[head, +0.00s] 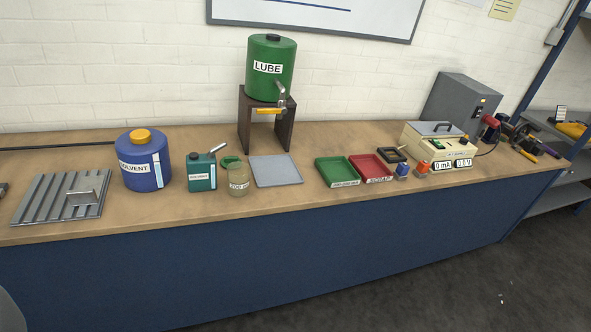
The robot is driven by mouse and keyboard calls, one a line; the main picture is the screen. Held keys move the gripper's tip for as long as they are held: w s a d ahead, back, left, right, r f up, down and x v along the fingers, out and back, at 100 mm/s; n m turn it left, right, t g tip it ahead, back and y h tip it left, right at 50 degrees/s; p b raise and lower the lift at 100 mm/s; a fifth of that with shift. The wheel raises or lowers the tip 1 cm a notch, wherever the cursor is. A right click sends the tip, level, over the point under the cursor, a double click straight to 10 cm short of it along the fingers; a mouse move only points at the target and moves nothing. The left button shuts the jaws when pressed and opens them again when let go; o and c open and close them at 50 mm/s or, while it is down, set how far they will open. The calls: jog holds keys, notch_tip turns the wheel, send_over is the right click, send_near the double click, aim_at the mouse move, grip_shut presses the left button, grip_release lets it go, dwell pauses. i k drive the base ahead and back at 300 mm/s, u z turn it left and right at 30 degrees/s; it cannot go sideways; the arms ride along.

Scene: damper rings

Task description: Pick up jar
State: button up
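A small squat jar (238,180) of murky olive-tan colour stands on the workbench (330,200), left of centre near the front edge. It has a white label whose text is too small to read surely. A green round piece (230,161) shows just behind its top; I cannot tell whether it touches the jar. A teal solvent can (202,174) stands close on the jar's left, and a flat grey plate (276,171) lies to its right. My gripper is not in view.
A blue SOLVENT drum (143,172) and a ribbed grey plate (55,198) are at left. A green LUBE tank (270,85) rises on a brown stand behind the jar. Green (336,170) and red (370,168) trays and a cream meter box (437,148) are at right. Dark floor (500,285) lies in front.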

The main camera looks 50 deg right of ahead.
aim_at(238, 174)
jog(key=z, duration=0.55)
jog(key=i, duration=1)
jog(key=z, duration=1)
jog(key=i, duration=0.35)
jog(key=z, duration=0.15)
jog(key=k, duration=0.9)
jog(key=z, duration=0.15)
jog(key=i, duration=0.9)
jog(key=u, duration=0.05)
